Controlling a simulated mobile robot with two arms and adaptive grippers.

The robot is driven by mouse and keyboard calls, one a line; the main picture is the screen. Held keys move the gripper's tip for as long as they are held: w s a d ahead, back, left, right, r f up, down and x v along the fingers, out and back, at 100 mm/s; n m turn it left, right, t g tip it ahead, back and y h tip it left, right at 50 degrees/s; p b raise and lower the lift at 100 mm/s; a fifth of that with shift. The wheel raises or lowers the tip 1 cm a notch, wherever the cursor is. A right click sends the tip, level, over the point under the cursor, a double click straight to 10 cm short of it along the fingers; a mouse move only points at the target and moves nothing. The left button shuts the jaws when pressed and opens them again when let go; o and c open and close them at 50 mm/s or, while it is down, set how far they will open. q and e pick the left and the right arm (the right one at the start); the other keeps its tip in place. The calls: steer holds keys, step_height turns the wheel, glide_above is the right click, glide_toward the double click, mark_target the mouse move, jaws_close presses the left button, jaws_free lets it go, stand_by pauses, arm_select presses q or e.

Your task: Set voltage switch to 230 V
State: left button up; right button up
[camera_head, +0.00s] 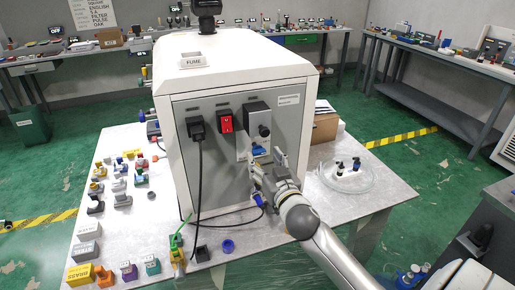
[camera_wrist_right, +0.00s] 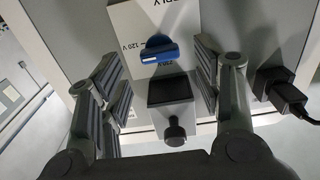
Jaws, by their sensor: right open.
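The blue voltage switch (camera_head: 257,150) is on the back panel of the white machine (camera_head: 225,60), partly hidden by my right gripper in the head view. In the right wrist view the blue switch (camera_wrist_right: 150,58) is a lever on a white label, its pale-marked end towards the printed "120 V" (camera_wrist_right: 140,47). My right gripper (camera_head: 266,158) is in front of the panel. In the right wrist view its open fingers (camera_wrist_right: 160,82) stand either side of the switch area, with nothing visibly held. My left gripper is not in view.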

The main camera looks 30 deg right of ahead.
mark_target(260, 153)
steer(key=shift+p+x, duration=0.45)
steer(key=shift+x, duration=2)
steer(key=shift+c, duration=0.3)
steer(key=c, duration=1)
